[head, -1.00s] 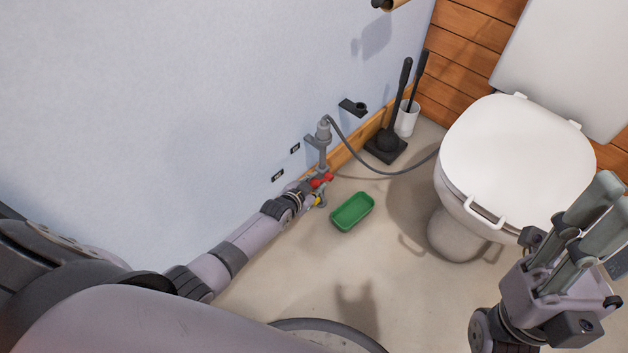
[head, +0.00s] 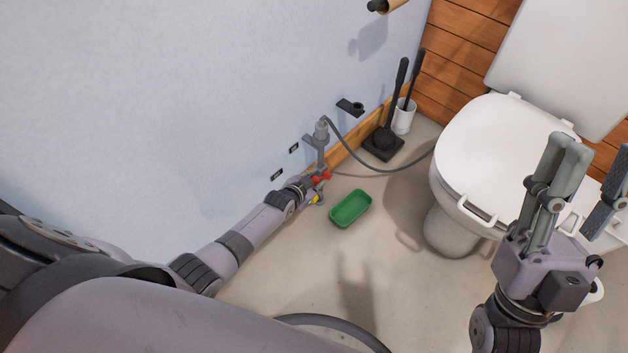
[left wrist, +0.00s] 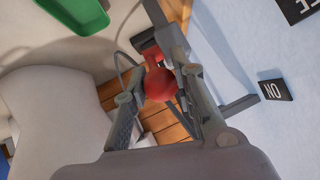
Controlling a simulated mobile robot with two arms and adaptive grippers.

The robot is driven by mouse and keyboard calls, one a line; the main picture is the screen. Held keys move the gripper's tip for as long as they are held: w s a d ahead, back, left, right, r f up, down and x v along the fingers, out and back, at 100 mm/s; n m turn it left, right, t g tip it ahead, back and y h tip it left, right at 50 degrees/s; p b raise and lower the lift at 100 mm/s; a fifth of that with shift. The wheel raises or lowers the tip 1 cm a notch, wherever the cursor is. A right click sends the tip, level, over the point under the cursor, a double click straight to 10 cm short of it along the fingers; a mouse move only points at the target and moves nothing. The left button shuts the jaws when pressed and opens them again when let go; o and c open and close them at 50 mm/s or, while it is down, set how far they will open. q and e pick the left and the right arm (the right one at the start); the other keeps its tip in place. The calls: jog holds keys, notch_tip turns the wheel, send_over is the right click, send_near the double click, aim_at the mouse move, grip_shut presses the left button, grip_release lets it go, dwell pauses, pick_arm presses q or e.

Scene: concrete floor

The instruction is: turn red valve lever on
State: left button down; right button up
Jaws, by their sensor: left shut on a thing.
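The red valve lever (head: 322,177) is on the grey valve pipe (head: 320,155) low on the blue-grey wall. My left gripper (head: 312,187) reaches down along the wall to it. In the left wrist view the red lever (left wrist: 160,82) sits between the two fingers of my left gripper (left wrist: 163,88), which is shut on it. A black ON label (left wrist: 275,90) is on the wall to the right there, with another label (left wrist: 300,8) cut off at the top. My right gripper (head: 582,185) is raised, empty and open in front of the toilet.
The white toilet (head: 515,150) stands at the right. A green tray (head: 351,208) lies on the floor near the valve. A grey hose (head: 385,172) runs from the pipe toward the toilet. A plunger (head: 384,144) and a brush holder (head: 404,115) stand in the corner.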

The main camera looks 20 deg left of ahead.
pick_arm(q)
jog(key=c, duration=1.3)
grip_release()
jog(key=shift+s+r, duration=0.1)
jog(key=v, duration=1.1)
jog(key=shift+s+r, duration=0.2)
jog(key=shift+s, duration=0.1)
